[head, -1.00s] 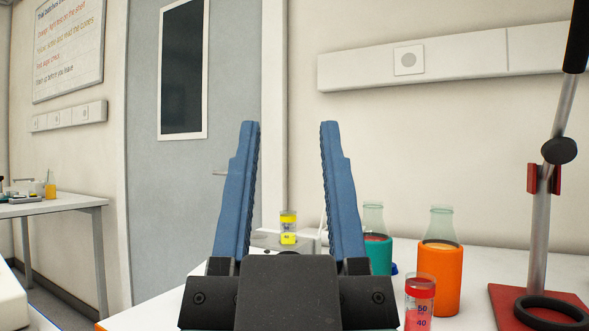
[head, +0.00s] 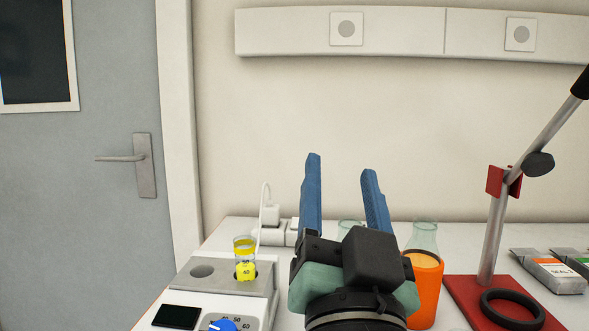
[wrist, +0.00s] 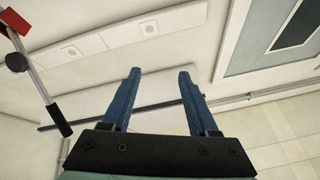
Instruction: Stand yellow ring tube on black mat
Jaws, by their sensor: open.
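The yellow ring tube (head: 245,262) is a clear tube with a yellow band and yellow contents. It stands upright in a hole of a grey block, left of my gripper in the head view. My gripper (head: 341,165) is open and empty, its blue fingers pointing up above the bench. It also shows open in the wrist view (wrist: 158,72), facing the wall and ceiling area.
An orange flask (head: 425,275) stands right of my gripper, beside a red-based stand (head: 488,300) with a black ring. Packets (head: 552,270) lie at the far right.

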